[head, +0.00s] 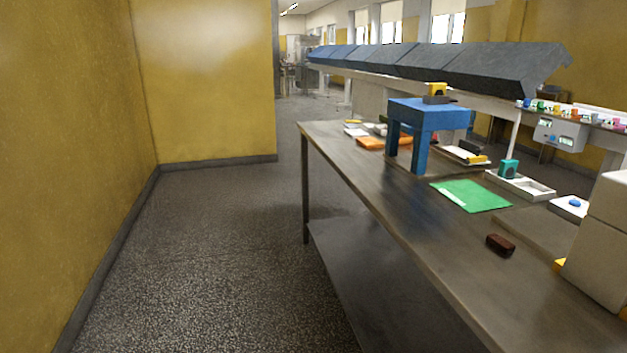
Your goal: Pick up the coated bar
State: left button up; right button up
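A small dark brown bar (500,244), which looks like the coated bar, lies on the grey metal table (400,205) near its front edge, at the right of the head view. Nothing touches it. Neither of my grippers shows in this view, so their state cannot be seen.
A green mat (471,195) lies behind the bar. A blue stand (428,112) rises from the table farther back. A white tray (535,190) lies right of the mat. A pale box-shaped body (600,255) blocks the right edge. Open floor (210,250) lies left of the table.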

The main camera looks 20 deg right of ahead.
aim_at(496, 240)
jog(key=i+z, duration=0.2)
jog(key=z, duration=0.25)
jog(key=i+j+z, duration=0.1)
jog(key=z, duration=0.3)
jog(key=i+j+z, duration=0.2)
jog(key=z, duration=0.25)
jog(key=i+j+z, duration=0.2)
jog(key=z, duration=0.25)
